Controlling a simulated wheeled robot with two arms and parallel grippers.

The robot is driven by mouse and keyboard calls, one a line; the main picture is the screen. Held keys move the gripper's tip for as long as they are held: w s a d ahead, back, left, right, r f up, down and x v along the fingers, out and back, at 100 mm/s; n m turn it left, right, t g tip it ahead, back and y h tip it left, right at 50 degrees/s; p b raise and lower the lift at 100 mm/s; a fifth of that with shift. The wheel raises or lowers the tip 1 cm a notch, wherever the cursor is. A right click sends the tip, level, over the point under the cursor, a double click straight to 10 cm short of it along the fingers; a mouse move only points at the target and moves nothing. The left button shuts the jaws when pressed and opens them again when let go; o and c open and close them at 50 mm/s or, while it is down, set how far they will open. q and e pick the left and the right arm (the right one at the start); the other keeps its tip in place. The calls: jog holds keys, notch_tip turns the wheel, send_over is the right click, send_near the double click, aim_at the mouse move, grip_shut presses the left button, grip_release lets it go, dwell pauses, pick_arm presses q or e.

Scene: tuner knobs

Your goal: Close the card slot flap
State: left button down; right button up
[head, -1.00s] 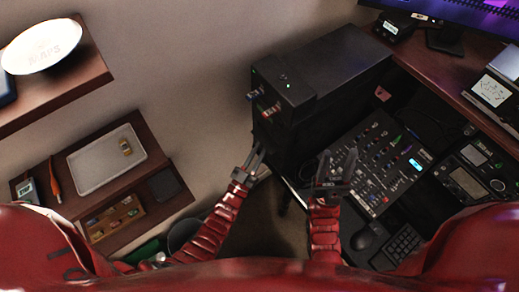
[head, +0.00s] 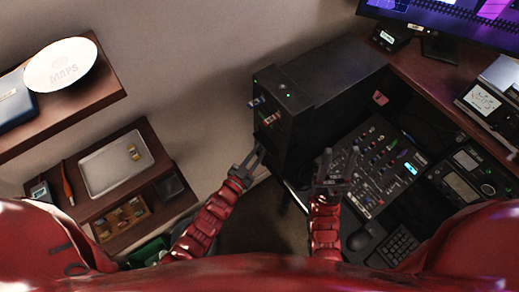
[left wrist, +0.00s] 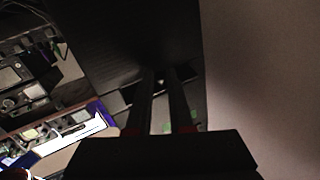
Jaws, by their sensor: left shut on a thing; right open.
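The black computer tower (head: 320,95) stands at the centre of the head view, its front face turned left. My left gripper (head: 257,155) is at the low part of that front face. In the left wrist view its two dark fingers (left wrist: 162,75) reach to the tower's dark front (left wrist: 135,45). A thin dark strip, seemingly the card slot flap (left wrist: 132,92), crosses at the fingertips, and the gripper appears shut on it. The flap is too small and dark to make out in the head view. My right gripper (head: 333,165) is open and empty, above the mixer's left edge.
The mixer console (head: 378,160) lies right of the tower. A mouse (head: 358,240) and a keypad (head: 398,245) lie near its front. Small coloured items (head: 268,118) stick out of the tower's front. A low shelf with a grey tray (head: 105,165) is at the left.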

aim_at(265, 141)
pick_arm(q)
jog(key=shift+s+r+m+g+y+p, duration=0.1)
jog(key=shift+r+m+g+y+p, duration=0.35)
jog(key=shift+r+g+p, duration=0.3)
jog(key=g+y+p, duration=0.1)
jog(key=r+m+g+y+p, duration=0.1)
jog(key=p, duration=0.1)
jog(key=r+g+y+p, duration=0.1)
jog(key=p, duration=0.1)
jog(key=shift+w+d+r+g+y, duration=0.25)
jog(key=shift+g, duration=0.1)
jog(key=shift+d+r+m+g+y+p, duration=0.15)
jog(key=shift+m+g+y+p, duration=0.1)
jog(key=shift+g+y+p, duration=0.05)
jog(key=shift+w+d+r+g+y, duration=0.1)
jog(key=shift+w+g+y, duration=0.1)
jog(key=shift+g+y, duration=0.25)
jog(key=shift+w+d+r+m+g+y+b, duration=0.1)
jog(key=shift+r+m+g+y+b, duration=0.1)
jog(key=shift+g+y, duration=0.25)
jog(key=shift+w+d+r+m+g+y+b, duration=0.1)
jog(key=shift+m+g+y+b, duration=0.1)
jog(key=shift+g+y, duration=0.15)
jog(key=shift+d+r, duration=0.1)
